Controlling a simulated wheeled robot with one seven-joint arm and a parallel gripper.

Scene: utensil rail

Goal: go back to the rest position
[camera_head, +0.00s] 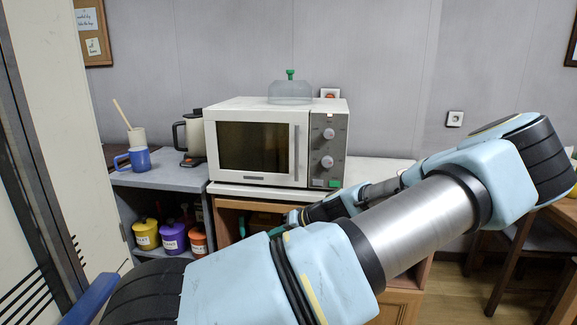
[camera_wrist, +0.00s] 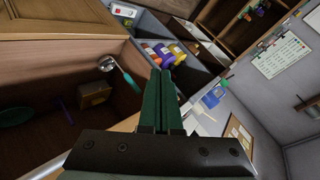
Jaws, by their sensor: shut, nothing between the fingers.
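My gripper (camera_wrist: 163,74) shows in the wrist view, its two dark green fingers together with nothing between them. The fingertips point towards the colored canisters, and I cannot tell how far apart they are. In the head view my arm crosses the lower right and reaches to the front of the cabinet below the microwave. The gripper itself is mostly hidden there behind my own arm.
A white microwave (camera_head: 262,144) stands on the cabinet. Left of it are a kettle (camera_head: 194,137), a blue mug (camera_head: 139,159) and, on a lower shelf, canisters (camera_head: 174,238). In the wrist view, a ladle-like utensil (camera_wrist: 108,65) is left of the fingers, by the open wooden compartment.

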